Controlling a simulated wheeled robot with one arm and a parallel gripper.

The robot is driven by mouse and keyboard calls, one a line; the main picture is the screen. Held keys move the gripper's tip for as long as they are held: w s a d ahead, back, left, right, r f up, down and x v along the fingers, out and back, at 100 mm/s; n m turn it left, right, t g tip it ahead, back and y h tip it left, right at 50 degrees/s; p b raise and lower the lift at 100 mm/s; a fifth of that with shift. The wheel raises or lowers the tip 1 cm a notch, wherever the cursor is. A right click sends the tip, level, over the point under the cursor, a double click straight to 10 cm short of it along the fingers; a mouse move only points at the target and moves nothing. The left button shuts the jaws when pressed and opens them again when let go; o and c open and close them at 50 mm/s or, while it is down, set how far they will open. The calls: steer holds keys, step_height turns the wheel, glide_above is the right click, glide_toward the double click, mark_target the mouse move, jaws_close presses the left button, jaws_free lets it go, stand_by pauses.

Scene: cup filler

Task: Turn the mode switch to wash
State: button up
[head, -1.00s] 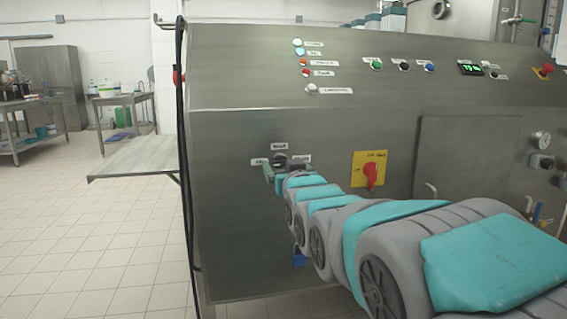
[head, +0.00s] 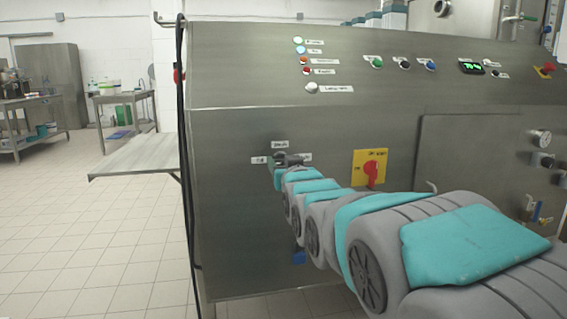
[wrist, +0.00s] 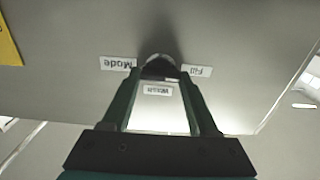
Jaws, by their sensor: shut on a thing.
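The mode switch (wrist: 160,68) is a dark and grey knob on the front of the steel machine. In the head view the switch (head: 287,159) is partly covered by my gripper. Around it are white labels: Wash (head: 280,144) above, Fill (head: 259,160) to the left, and Mode to the right, partly hidden. The wrist view shows them upside down, with the Wash label (wrist: 158,90) between my fingers. My gripper (wrist: 161,78) is shut on the switch, one finger on each side. The knob's exact pointing direction is hard to tell.
A red rotary switch on a yellow plate (head: 359,154) is close to the right of my gripper. Indicator lamps (head: 298,50) and buttons (head: 377,63) are higher on the sloped panel. A black cable (head: 182,130) hangs along the machine's left edge. The tiled floor at left is clear.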

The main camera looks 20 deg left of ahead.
steer(key=c, duration=0.5)
steer(key=shift+o, duration=0.2)
steer(key=shift+m, duration=0.3)
steer(key=m+b, duration=0.2)
steer(key=shift+f+m, duration=0.15)
steer(key=shift+m, duration=0.15)
steer(key=m+b, duration=0.1)
steer(key=m, duration=0.6)
steer(key=m+b, duration=0.1)
steer(key=m, duration=0.6)
steer(key=shift+w+d+f+m, duration=0.1)
steer(key=shift+d+m, duration=0.1)
steer(key=shift+m, duration=0.2)
